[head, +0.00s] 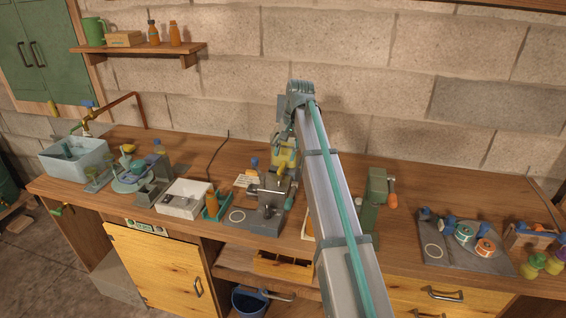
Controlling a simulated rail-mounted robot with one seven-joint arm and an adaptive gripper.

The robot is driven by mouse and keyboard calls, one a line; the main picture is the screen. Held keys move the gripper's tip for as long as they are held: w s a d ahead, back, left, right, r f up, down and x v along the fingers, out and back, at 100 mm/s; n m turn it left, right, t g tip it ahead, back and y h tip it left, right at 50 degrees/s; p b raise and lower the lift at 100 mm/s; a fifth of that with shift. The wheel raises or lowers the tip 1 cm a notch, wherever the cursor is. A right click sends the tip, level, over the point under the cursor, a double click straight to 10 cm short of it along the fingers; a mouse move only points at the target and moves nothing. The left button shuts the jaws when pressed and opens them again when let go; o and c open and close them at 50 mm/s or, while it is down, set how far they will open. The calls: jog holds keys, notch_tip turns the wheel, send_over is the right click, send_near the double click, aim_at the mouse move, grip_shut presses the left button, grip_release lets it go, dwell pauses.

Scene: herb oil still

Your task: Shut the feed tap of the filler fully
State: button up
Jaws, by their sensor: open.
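The filler (258,216) looks to be the grey machine on a dark base plate at the middle of the bench, with a pale ring marked on the plate. My gripper (268,192) points down in front of and over this machine, with its jaws open. The grey fingers and grey machine parts overlap, so I cannot tell whether they touch. A small blue knob (255,162) shows just behind and left of the gripper; I cannot tell whether it is the feed tap. The tap's setting cannot be read, and my arm hides part of this area.
Left of the machine are a green holder with an orange bottle (212,202), a white tray (170,200) and a pale blue sink (58,160). Right of my arm stand a green press (377,188) and a grey mat (437,257) with spools. The bench between them is partly clear.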

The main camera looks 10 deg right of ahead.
aim_at(281, 167)
jog(key=shift+w+a+f+p, duration=0.1)
jog(key=shift+a+f+p, duration=0.1)
jog(key=shift+f, duration=0.7)
jog(key=shift+w+a+f+p, duration=0.1)
jog(key=shift+a+f+p, duration=0.1)
jog(key=shift+f, duration=0.75)
jog(key=shift+w+a+f+p, duration=0.1)
jog(key=shift+f+p, duration=0.1)
jog(key=shift+f, duration=0.7)
grip_shut()
